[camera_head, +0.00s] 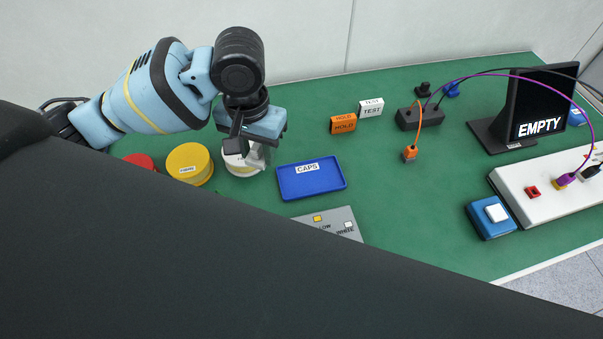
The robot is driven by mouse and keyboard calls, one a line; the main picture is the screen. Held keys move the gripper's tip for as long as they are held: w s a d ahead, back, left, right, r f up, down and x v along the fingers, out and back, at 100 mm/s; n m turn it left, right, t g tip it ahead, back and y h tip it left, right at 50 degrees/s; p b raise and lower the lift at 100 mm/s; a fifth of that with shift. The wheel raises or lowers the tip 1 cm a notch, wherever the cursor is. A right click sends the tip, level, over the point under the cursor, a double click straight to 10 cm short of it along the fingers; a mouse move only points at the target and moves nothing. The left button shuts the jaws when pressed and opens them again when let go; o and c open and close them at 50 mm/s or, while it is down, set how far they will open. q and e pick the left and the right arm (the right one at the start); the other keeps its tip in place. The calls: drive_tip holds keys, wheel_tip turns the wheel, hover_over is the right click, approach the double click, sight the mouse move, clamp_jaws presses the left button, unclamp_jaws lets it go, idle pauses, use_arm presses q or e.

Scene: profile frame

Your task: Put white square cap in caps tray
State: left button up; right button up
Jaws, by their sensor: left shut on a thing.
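My left gripper (257,164) points down at the white round tub (237,161), just left of the blue caps tray (331,187). It is shut on a small pale thing. The fingers and the white tub behind blend together, so I cannot make out its shape. The caps tray lies flat and looks empty apart from its CAPS label. A white square (348,225) and a yellow square (317,219) show on a grey plate (340,213) in front of the tray. My right gripper is not in view.
A yellow tub (190,165) and a red tub (140,161) stand left. Orange HOLD (343,123) and white TEST (371,108) blocks stand behind the tray. A blue box with a white square top (497,212) and a screen reading EMPTY (541,103) are right. Green table between is clear.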

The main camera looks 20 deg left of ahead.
use_arm(q)
drive_tip(key=m, duration=0.1)
drive_tip(key=d+m, duration=0.1)
drive_tip(key=m, duration=0.1)
drive_tip(key=w+m, duration=0.1)
drive_tip(key=shift+w+d+f+m, duration=0.1)
drive_tip(key=shift+d+f+m, duration=0.05)
drive_tip(key=shift+f+m, duration=0.2)
drive_tip(key=w+d+m, duration=0.1)
drive_tip(key=m, duration=0.5)
drive_tip(key=m+b, duration=0.2)
drive_tip(key=m, duration=2.6)
hover_over(311, 178)
drive_tip(key=shift+n, duration=0.25)
wheel_tip(311, 178, down, 5)
drive_tip(key=shift+s+r, duration=0.1)
drive_tip(key=shift+r, duration=0.05)
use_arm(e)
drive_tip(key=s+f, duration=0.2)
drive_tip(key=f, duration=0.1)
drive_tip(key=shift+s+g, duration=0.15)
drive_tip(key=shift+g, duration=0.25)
use_arm(q)
drive_tip(key=shift+f, duration=2.65)
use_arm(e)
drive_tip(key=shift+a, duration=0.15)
